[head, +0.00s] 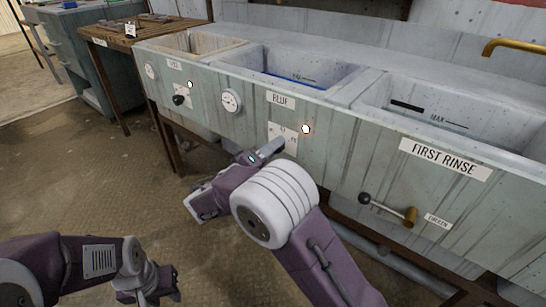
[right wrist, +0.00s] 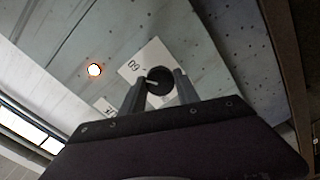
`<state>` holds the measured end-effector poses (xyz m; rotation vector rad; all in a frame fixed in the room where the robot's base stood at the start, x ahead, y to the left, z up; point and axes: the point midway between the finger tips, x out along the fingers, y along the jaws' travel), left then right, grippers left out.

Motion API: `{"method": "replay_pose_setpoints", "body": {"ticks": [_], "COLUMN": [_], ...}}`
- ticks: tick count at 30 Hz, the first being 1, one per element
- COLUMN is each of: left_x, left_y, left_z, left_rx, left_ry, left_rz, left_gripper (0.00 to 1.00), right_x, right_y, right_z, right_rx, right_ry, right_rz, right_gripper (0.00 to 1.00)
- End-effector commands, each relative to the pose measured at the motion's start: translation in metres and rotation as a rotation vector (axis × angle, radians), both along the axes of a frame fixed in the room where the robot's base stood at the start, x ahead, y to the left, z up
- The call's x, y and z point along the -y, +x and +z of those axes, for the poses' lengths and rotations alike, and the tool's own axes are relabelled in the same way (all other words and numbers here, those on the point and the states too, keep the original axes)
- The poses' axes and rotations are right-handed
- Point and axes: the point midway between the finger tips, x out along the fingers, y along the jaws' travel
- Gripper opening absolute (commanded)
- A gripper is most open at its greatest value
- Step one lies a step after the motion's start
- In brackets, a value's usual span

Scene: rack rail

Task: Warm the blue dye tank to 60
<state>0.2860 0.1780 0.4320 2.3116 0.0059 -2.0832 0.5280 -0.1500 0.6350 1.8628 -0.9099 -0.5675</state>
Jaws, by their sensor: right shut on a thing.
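The blue dye tank (head: 312,75) is a grey trough with blue liquid and a BLUE label (head: 281,99) on its front. A round gauge (head: 231,102) sits left of the label; its reading is too small to tell. My right gripper (head: 274,147) is at the white dial plate (head: 290,137) below the label, hiding the knob in the head view. In the right wrist view, the gripper (right wrist: 157,88) is shut on the round black knob (right wrist: 160,75), with the plate's 60 mark (right wrist: 134,67) beside it. My left gripper (head: 150,290) hangs low at left, its fingers unclear.
A lamp (head: 306,129) beside the dial plate glows orange-white in the right wrist view. The FIRST RINSE basin (head: 480,135) with a drain lever (head: 388,208) stands right. Another tank with a black knob (head: 180,100) is left. The floor at left is clear.

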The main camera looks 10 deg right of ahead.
Motion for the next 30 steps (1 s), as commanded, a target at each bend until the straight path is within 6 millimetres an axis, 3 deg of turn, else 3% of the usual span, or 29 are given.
{"method": "replay_pose_setpoints", "body": {"ticks": [6, 23, 24, 25, 26, 30], "left_x": [0.0, 0.0, 0.0, 0.0, 0.0, 0.0], "left_y": [0.0, 0.0, 0.0, 0.0, 0.0, 0.0], "left_z": [-0.0123, -0.0139, -0.0139, -0.0139, -0.0139, -0.014], "left_rx": [0.0, 0.0, 0.0, 0.0, 0.0, 0.0], "left_ry": [0.0, 0.0, 0.0, 0.0, 0.0, 0.0], "left_rz": [0.0, 0.0, 0.0, 0.0, 0.0, 0.0], "left_gripper": [0.36, 0.36, 0.36, 0.36, 0.36, 0.36], "right_x": [-0.0001, -0.0002, -0.0002, -0.0002, -0.0002, -0.0001], "right_y": [0.0006, 0.0008, 0.0008, 0.0008, 0.0007, 0.0004], "right_z": [-0.0006, 0.0015, 0.0015, 0.0015, 0.0013, 0.001], "right_rx": [0.052, 0.07, 0.07, 0.07, 0.07, 0.068], "right_ry": [0.039, 0.052, 0.052, 0.052, 0.052, 0.053], "right_rz": [0.002, 0.001, 0.001, 0.001, 0.001, 0.001], "right_gripper": [0.0, 0.0, 0.49, 0.57, 0.59, 0.59]}}
